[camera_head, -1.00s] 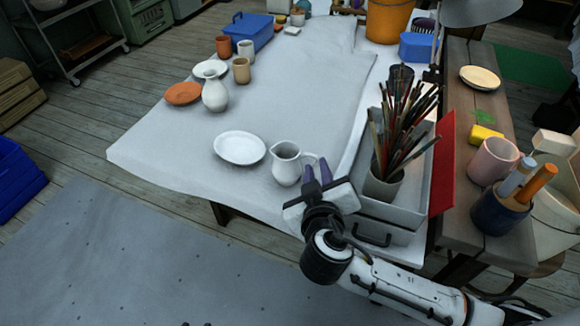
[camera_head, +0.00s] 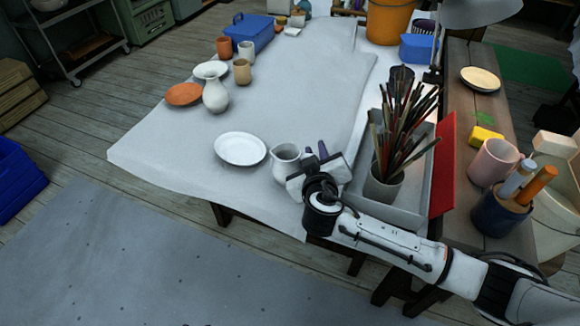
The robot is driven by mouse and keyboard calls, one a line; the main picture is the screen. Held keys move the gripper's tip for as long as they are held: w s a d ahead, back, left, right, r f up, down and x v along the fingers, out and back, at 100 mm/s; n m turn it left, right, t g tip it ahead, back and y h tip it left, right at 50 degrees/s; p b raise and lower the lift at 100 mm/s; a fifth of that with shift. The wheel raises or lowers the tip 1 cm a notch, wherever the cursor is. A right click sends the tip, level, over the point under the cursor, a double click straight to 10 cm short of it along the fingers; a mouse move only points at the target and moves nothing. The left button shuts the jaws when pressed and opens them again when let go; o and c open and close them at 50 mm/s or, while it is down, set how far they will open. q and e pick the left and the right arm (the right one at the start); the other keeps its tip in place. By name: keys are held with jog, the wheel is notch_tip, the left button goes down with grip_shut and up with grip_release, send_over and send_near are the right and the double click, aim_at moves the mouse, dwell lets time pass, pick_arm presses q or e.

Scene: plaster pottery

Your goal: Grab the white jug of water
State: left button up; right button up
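The white jug (camera_head: 284,166) stands upright near the front edge of the cloth-covered table, with its open top showing. My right gripper (camera_head: 316,153) is at the jug's right side, where the handle is, and its body covers the lower right part of the jug. Its dark fingers point away from me, toward the table. The handle is mostly hidden behind the gripper, so I cannot tell whether the fingers are closed on it. My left gripper does not show.
A white plate (camera_head: 240,148) lies just left of the jug. A grey tray (camera_head: 412,200) with a pot of brushes (camera_head: 384,186) stands close on the right. A white vase (camera_head: 215,95), an orange plate (camera_head: 184,94) and cups are farther back. The table middle (camera_head: 300,90) is clear.

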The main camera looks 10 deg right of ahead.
grip_shut()
jog(key=shift+r, duration=0.25)
